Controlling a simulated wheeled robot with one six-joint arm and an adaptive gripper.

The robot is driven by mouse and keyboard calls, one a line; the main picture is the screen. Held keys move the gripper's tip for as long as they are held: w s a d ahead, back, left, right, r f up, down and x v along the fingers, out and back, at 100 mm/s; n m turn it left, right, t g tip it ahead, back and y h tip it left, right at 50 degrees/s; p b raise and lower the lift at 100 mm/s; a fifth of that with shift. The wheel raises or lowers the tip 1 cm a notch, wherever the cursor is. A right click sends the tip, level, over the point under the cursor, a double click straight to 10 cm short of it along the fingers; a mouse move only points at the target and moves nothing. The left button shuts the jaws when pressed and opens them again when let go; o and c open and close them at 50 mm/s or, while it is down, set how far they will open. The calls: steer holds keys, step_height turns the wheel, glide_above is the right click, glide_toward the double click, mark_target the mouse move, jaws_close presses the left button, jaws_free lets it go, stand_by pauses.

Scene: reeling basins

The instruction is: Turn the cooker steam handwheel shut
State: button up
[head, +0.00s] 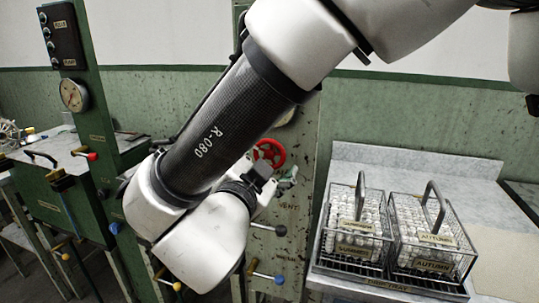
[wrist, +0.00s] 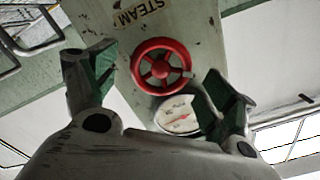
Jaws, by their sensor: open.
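The red steam handwheel (wrist: 161,67) is round and spoked, fixed to a worn green-grey panel (wrist: 120,50) beside a STEAM label (wrist: 138,11). In the head view the handwheel (head: 269,152) shows just beyond my arm, partly covered by it. My gripper (wrist: 158,75) is open and empty. In the wrist view its two fingers stand on either side of the wheel, apart from it in the picture; how far short of it they are I cannot tell. In the head view my gripper (head: 273,177) is partly hidden by my own wrist.
A round gauge (wrist: 177,115) sits close to the wheel, near the right finger. Levers with dark and blue knobs (head: 280,230) stick out below. At right, a bench holds two wire baskets (head: 357,228) (head: 434,238) of white pieces. A green post with a dial (head: 74,95) stands left.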

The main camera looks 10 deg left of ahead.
steer(key=s, duration=0.9)
steer(key=shift+s+a, duration=0.35)
steer(key=shift+w, duration=0.1)
